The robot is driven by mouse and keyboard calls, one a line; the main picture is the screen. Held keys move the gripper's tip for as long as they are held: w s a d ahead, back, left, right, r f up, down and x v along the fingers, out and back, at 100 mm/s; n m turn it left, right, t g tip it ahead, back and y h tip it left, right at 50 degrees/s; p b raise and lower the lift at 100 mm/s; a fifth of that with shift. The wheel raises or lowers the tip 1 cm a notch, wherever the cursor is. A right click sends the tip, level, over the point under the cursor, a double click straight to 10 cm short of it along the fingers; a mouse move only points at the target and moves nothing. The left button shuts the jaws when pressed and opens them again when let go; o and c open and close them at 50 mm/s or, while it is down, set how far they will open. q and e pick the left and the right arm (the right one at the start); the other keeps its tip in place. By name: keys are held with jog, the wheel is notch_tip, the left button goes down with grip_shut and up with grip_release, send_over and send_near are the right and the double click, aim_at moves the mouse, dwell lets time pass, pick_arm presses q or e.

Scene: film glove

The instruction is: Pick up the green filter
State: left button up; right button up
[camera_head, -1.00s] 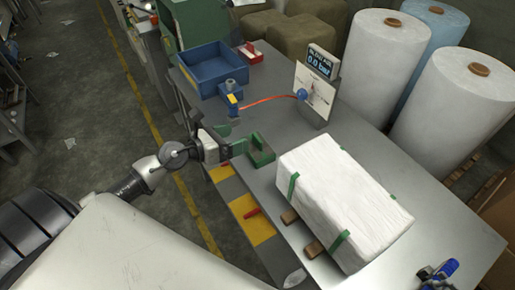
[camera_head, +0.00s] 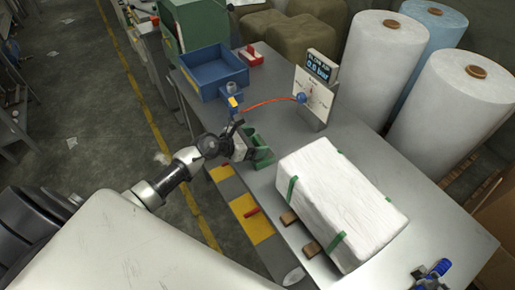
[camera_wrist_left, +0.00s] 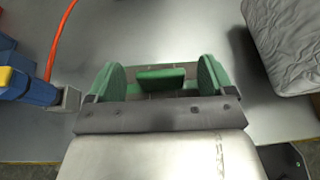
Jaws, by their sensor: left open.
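A green block-like piece, which looks like the green filter (camera_head: 264,155), lies on the grey workbench (camera_head: 235,180) near its left edge. In the head view my left gripper (camera_head: 252,148) is right over it and partly hides it. In the left wrist view the green filter (camera_wrist_left: 160,78) shows between the two green-padded fingers of my left gripper (camera_wrist_left: 161,68). The fingers are spread, with a gap on each side of the filter. I cannot tell the height between them.
A white wrapped bale with green straps (camera_head: 335,200) lies to the right on wooden blocks. A gauge board (camera_head: 316,90) and a blue valve with an orange hose (camera_head: 265,102) stand behind. A blue bin (camera_head: 213,70) is at the back left. A blue tool (camera_head: 433,272) lies front right.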

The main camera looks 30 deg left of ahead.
pick_arm(q)
jog(key=shift+x, duration=0.75)
jog(key=shift+s+a, duration=0.1)
jog(key=shift+c, duration=0.6)
jog(key=c, duration=0.9)
jog(key=shift+c, duration=0.2)
